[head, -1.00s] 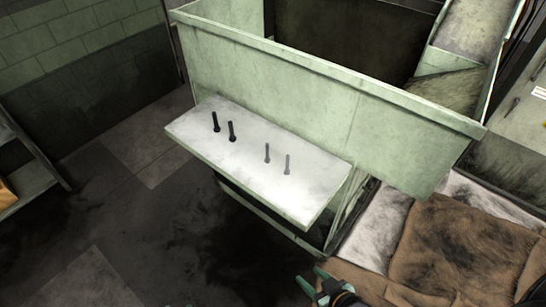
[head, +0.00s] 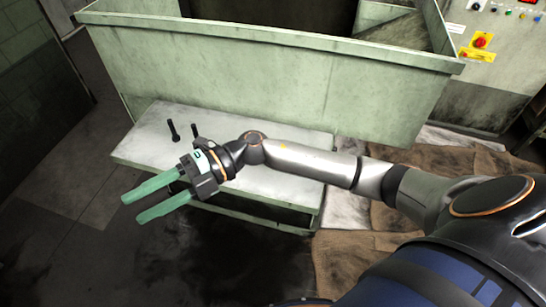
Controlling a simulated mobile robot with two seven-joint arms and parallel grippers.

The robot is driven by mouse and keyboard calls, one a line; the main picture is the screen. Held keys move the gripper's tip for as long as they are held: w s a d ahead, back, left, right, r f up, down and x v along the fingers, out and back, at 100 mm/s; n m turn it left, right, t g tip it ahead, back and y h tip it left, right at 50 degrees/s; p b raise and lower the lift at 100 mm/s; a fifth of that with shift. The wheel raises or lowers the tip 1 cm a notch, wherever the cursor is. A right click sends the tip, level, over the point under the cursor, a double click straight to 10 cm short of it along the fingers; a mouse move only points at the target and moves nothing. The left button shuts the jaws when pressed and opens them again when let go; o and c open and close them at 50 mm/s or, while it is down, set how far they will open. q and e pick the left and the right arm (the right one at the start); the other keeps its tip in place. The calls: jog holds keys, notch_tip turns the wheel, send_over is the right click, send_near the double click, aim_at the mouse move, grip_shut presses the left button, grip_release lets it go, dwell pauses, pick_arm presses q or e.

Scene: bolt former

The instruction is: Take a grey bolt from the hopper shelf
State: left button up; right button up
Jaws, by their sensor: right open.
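The hopper shelf (head: 284,190) is a pale metal ledge on the front of the green hopper. Two dark bolts stand upright on its left part: one (head: 173,131) in full view, the other (head: 195,131) partly hidden behind my gripper. The two grey bolts are not visible; my right arm covers that part of the shelf. My right gripper (head: 134,207) is open and empty, with green fingers pointing left, in front of the shelf's front edge. My left gripper is not in view.
The green hopper (head: 250,75) rises behind the shelf as a wall. A control panel (head: 490,50) with a red switch stands at the back right. Brown sacking (head: 345,262) covers the floor at right. The floor at left is clear.

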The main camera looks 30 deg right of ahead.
jog(key=w+d+f+n+g+h+b, duration=0.1)
jog(key=w+d+f+n+h, duration=0.15)
jog(key=d+h, duration=0.6)
jog(key=w+d+f+n+h+b, duration=0.1)
jog(key=w+d+f+h+b, duration=0.25)
jog(key=d, duration=0.75)
jog(key=w+d+r+m+t+h+p, duration=0.1)
jog(key=w+d+r+m+h, duration=0.15)
jog(key=d+h, duration=0.6)
jog(key=d+f+y, duration=0.1)
jog(key=f, duration=0.3)
jog(key=d+f+n+y, duration=0.1)
jog(key=f, duration=0.1)
jog(key=shift+s+d+f+y, duration=0.1)
jog(key=shift+s+d+y, duration=0.25)
jog(key=shift+s, duration=0.05)
jog(key=shift+w+d+f+p, duration=0.1)
jog(key=shift+f+p, duration=0.05)
jog(key=shift+f, duration=1.3)
jog(key=shift+w+d+f+p, duration=0.1)
jog(key=shift+f+p, duration=0.05)
jog(key=shift+f, duration=1.3)
grip_shut()
